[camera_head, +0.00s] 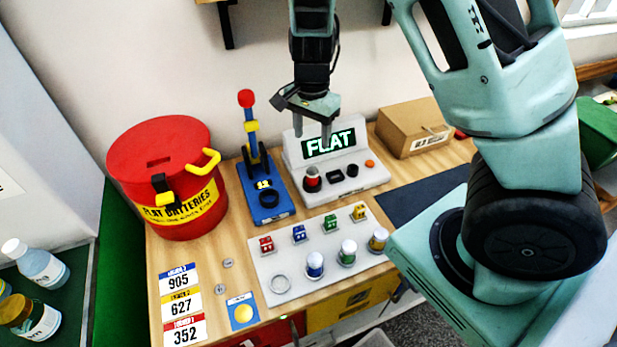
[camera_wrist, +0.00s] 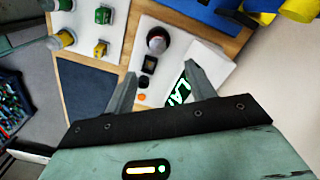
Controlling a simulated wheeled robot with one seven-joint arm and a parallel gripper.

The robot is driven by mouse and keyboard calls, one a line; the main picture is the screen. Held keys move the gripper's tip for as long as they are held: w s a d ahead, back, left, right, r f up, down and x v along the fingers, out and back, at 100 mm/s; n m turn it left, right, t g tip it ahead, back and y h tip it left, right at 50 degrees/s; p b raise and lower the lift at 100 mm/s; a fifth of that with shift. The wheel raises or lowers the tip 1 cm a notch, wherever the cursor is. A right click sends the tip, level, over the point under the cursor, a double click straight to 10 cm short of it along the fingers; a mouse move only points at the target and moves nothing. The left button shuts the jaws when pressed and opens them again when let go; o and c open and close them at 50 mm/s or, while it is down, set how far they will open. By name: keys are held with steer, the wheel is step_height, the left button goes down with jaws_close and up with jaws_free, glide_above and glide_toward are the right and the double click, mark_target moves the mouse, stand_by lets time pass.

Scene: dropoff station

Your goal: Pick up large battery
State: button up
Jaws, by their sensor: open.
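A red-topped cylinder (camera_head: 312,178), possibly the large battery, stands upright in the white tester with the lit FLAT display (camera_head: 329,143). It also shows as a dark, rounded shape in the wrist view (camera_wrist: 157,40). My gripper (camera_head: 312,131) is open and empty, pointing down in front of the display, above the cylinder and apart from it. In the wrist view, the fingers (camera_wrist: 160,88) are spread. Blue (camera_head: 315,265), green (camera_head: 348,252) and yellow (camera_head: 378,240) cylinders stand on a white panel (camera_head: 297,294) beside an empty ring (camera_head: 280,284).
A red FLAT BATTERIES bin (camera_head: 160,165) stands at the back left. A blue stand with an upright lever (camera_head: 255,180) is left of the tester. A cardboard box (camera_head: 410,128) is to its right. A dark mat (camera_head: 415,203) lies clear at the right.

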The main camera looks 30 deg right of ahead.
mark_target(312, 170)
step_height(312, 170, down, 7)
steer(key=shift+s+f+p, duration=0.2)
steer(key=shift+f+p, duration=0.35)
steer(key=shift+f, duration=2.2)
steer(key=c, duration=1.1)
jaws_close()
steer(key=shift+r, duration=0.1)
